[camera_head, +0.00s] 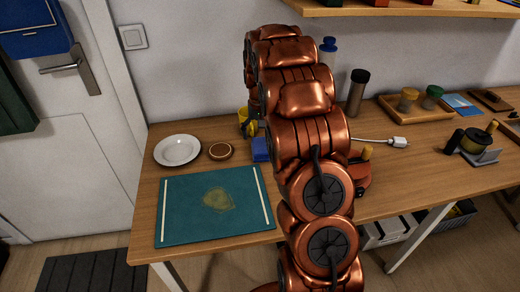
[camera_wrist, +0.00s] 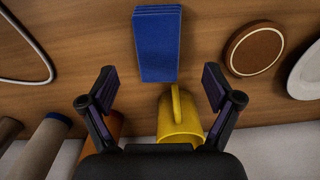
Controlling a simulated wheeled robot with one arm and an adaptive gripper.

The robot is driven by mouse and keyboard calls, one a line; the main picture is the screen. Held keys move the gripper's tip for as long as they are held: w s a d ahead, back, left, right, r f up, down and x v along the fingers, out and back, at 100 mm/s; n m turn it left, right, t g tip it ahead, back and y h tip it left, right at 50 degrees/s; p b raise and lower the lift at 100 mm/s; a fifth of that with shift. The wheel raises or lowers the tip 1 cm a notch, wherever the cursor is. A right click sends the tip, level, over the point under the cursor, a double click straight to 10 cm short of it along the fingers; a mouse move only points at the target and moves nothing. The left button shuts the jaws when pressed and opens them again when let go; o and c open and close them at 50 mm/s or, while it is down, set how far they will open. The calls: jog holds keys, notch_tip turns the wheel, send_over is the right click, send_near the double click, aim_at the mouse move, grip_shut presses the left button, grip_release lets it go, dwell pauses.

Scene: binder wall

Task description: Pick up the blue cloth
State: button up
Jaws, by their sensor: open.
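The blue cloth (camera_wrist: 157,44) is a folded, layered rectangle lying on the wooden table. In the wrist view it is at the top centre, beyond my fingertips and roughly in line with the gap between them. In the head view only a small part of the blue cloth (camera_head: 261,149) shows, left of my arm, which hides the rest. My gripper (camera_wrist: 160,90) is open, its two dark fingers spread wide with nothing between the pads. A yellow mug (camera_wrist: 180,120) is close to the cloth and to the right finger.
A round coaster (camera_wrist: 254,49) and a white plate (camera_head: 178,150) are beside the cloth. A teal mat (camera_head: 180,205) lies at the table's front left. A tray (camera_head: 400,110) with jars and a dark bottle (camera_head: 357,92) stand right of my arm.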

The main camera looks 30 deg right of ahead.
aim_at(260, 145)
jog(key=shift+w+d+f+p, duration=0.1)
jog(key=shift+f+p, duration=0.3)
jog(key=shift+f, duration=1.1)
jog(key=shift+w+d+f+p, duration=0.1)
jog(key=shift+f+p, duration=0.3)
jog(key=shift+f, duration=1.1)
jog(key=shift+a, duration=0.1)
jog(key=shift+c, duration=0.2)
jog(key=c, duration=1.1)
jog(key=shift+r, duration=0.15)
notch_tip(260, 145, up, 10)
jog(key=shift+f+b, duration=0.1)
jog(key=shift+b, duration=0.85)
